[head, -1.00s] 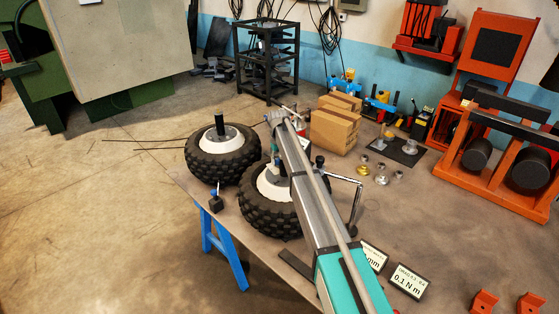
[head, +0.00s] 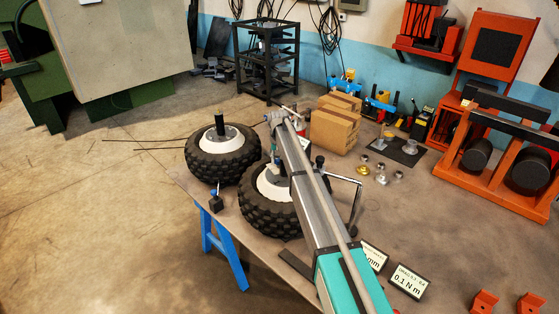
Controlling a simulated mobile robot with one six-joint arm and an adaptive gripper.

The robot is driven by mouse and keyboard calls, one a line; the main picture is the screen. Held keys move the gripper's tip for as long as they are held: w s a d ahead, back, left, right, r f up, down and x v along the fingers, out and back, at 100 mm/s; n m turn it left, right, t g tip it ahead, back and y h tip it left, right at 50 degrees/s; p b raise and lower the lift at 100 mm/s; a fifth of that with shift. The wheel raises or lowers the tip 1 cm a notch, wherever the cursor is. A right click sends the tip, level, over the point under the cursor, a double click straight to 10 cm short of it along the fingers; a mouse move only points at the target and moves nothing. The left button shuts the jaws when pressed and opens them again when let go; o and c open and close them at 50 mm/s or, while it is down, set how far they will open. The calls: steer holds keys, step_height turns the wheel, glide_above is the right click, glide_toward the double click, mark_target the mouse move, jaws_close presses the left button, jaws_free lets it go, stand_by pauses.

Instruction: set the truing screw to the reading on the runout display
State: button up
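The runout display (head: 376,255) is a small white panel at the lower right of the bench. My arm covers its left part, so only "mm" shows and the number is hidden. Two black knobbly tyres with white hubs sit on the bench: the left wheel (head: 222,154) and the right wheel (head: 266,205), which my arm partly covers. My gripper (head: 274,166) is small at the arm's far end, over the right wheel's hub. Its fingers are too small and covered to tell open from shut. I cannot make out the truing screw.
A second display (head: 408,281) reads 0.1 N m. A bent metal handle (head: 356,202) stands right of my arm. Cardboard boxes (head: 334,128) and small metal parts (head: 381,173) lie behind. A small dark stand (head: 216,201) is at the bench's left edge. An orange rack (head: 490,130) stands right.

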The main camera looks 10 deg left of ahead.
mark_target(278, 159)
steer(key=o, duration=0.4)
step_height(278, 159, up, 14)
steer(key=n+p, duration=0.5)
steer(key=p, duration=0.9)
steer(key=shift+f, duration=0.2)
step_height(278, 159, down, 14)
steer(key=b, duration=1.4)
steer(key=shift+r, duration=0.2)
